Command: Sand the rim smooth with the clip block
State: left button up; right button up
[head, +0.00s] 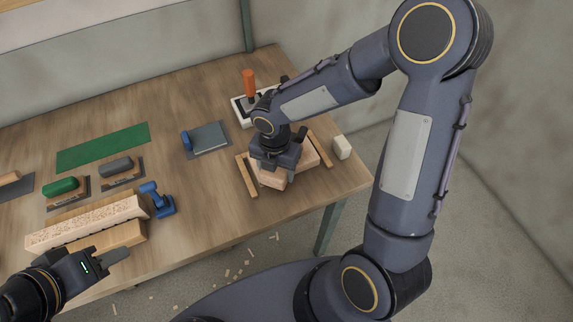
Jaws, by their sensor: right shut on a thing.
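My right gripper (272,168) reaches down from above onto a pale pinkish wooden workpiece (273,181) near the right end of the bench. It is shut on a dark block, apparently the clip block, mostly hidden under the gripper. The gripper and wrist also cover much of the workpiece, so the rim and any contact with it cannot be made out. My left gripper (128,254) is at the lower left, in front of the bench edge, near a wooden piece. Its finger gap does not show clearly, and I see nothing held in it.
Wooden strips (246,176) flank the workpiece. A white tray (237,112) with an orange-handled tool stands behind. A cream block (341,147) is at the right. Green (60,187) and grey (117,167) blocks, a blue clamp (159,200) and a long timber (85,222) occupy the left.

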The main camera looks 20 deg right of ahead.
jog(key=shift+s+a+b, duration=0.1)
jog(key=shift+a+b, duration=0.3)
jog(key=shift+a, duration=2.15)
notch_tip(320, 180, up, 5)
jog(key=p, duration=0.4)
